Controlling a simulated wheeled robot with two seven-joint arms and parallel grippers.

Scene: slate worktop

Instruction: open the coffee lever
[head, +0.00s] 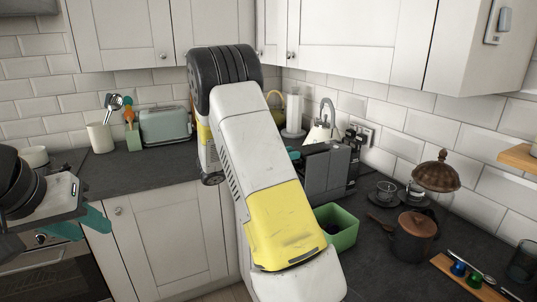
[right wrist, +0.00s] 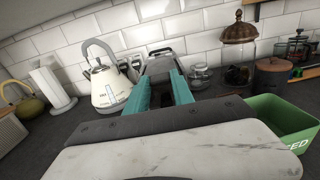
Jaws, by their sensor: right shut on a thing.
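The grey coffee machine (head: 326,170) stands on the worktop in the head view, partly behind my right arm. In the right wrist view, its grey top (right wrist: 166,64) shows beyond and between the teal fingers. My right gripper (right wrist: 164,84) is shut on the coffee lever at the machine, with the lever mostly hidden between the fingers. In the head view, only a teal bit of this gripper (head: 293,153) shows beside the machine. My left gripper (head: 79,225) is at the far left, in front of the cabinets and away from the machine, its teal fingers apart and empty.
A white kettle (right wrist: 108,86) and paper roll (right wrist: 52,90) stand left of the machine in the wrist view. A green bin (head: 338,228) is close in front of the machine. A brown pot (head: 412,238) and glass jar (head: 434,184) stand to the right. A toaster (head: 165,124) is at the back.

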